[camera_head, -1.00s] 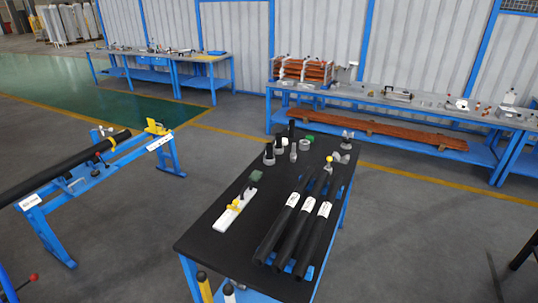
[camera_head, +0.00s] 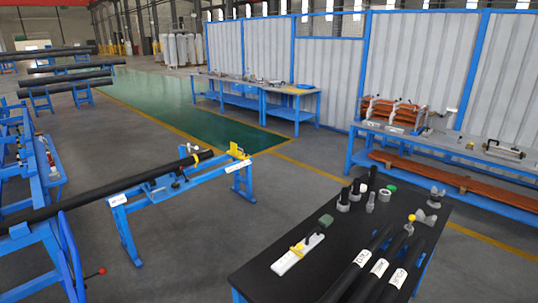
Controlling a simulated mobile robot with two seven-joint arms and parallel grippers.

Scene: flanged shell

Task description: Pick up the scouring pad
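A small dark green block (camera_head: 325,220), which looks like the scouring pad, is on the black-topped table (camera_head: 262,283) in the lower right. It is at the far end of a white flat tool with a yellow clamp (camera_head: 298,252); whether it touches that tool I cannot tell. A brighter green round piece (camera_head: 391,188) is near the table's back edge. Neither of my grippers is in view.
Black pipes with white labels (camera_head: 376,268) lie on the table's right side. Several grey fittings (camera_head: 357,192) stand at its back. A blue pipe stand (camera_head: 126,238) bearing a long black pipe (camera_head: 88,199) is to the left. Grey floor separates the stand and table.

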